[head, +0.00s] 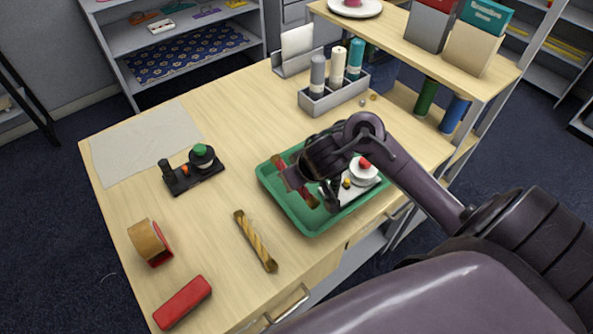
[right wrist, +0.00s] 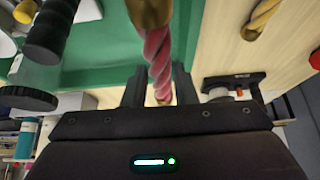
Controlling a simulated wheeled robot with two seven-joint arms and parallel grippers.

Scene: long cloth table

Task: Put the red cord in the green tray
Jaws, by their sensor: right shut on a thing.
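The green tray (head: 310,222) lies on the right part of the table; its green floor fills much of the right wrist view (right wrist: 100,45). My right gripper (head: 300,178) is over the tray's left part, shut on the red cord (head: 308,196). The cord is a short, stiff, twisted red piece with a gold-coloured end, and it shows between the fingers in the right wrist view (right wrist: 158,50). It is over the tray's left side; whether it touches the tray floor I cannot tell. My left gripper is not in view.
A white device with a red knob (head: 364,172) stands in the tray's right part. A yellow cord (head: 255,240), a tape roll (head: 150,242), a red case (head: 183,302) and a black device (head: 192,170) lie to the left.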

